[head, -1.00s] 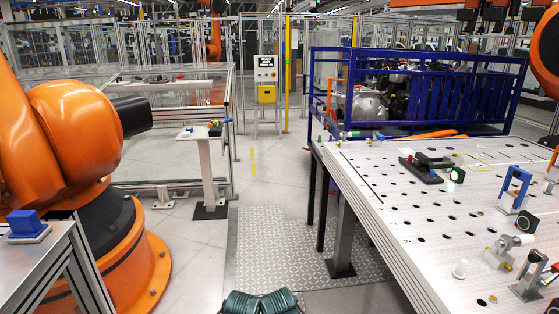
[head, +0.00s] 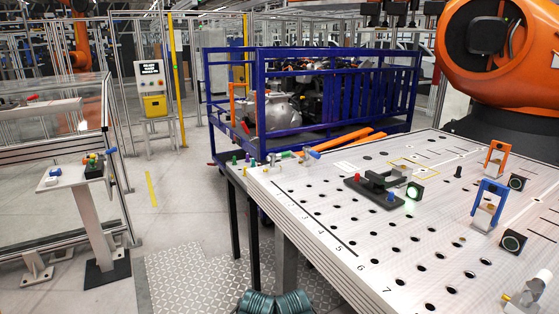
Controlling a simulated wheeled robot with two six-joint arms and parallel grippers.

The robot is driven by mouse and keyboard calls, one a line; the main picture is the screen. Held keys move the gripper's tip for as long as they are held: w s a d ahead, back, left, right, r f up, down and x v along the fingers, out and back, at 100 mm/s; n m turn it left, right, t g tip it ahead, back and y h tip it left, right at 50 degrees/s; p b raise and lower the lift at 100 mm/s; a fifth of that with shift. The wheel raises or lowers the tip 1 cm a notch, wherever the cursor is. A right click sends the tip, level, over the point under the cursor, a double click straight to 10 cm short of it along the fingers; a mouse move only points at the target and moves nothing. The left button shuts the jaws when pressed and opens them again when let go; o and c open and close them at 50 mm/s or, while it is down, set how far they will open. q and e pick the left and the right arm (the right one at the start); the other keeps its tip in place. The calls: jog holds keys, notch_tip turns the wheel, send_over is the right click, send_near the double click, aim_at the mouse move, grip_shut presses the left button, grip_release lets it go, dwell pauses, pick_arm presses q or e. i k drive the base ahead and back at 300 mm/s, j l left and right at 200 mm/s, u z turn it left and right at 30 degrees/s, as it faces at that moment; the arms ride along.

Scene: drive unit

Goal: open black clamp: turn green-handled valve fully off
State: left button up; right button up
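The black clamp (head: 384,182) sits on a black base plate on the perforated table, with a small red peg at its left end. I cannot tell whether the clamp is open or shut. I cannot make out a green-handled valve for sure. A small green piece (head: 234,160) is among coloured parts at the table's far left corner, too small to identify. Neither gripper shows in the head view, so nothing is seen in contact with the clamp.
The perforated table (head: 330,215) fills the right. A green-lit button (head: 414,191), blue frame (head: 489,204) and orange frame (head: 496,158) stand on it. A blue cage cart (head: 310,75) is behind. A small stand (head: 72,177) is left. Floor between is clear.

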aim_at(271, 158)
jog(key=i+j, duration=0.25)
jog(key=i, duration=0.25)
jog(key=i+j+u, duration=0.1)
jog(key=i+j, duration=0.15)
jog(key=i, duration=0.2)
jog(key=i+j, duration=0.2)
jog(key=i, duration=0.3)
jog(key=i+j, duration=0.2)
jog(key=i, duration=0.3)
jog(key=i+j+u, duration=0.1)
jog(key=i, duration=0.35)
jog(key=j, duration=0.1)
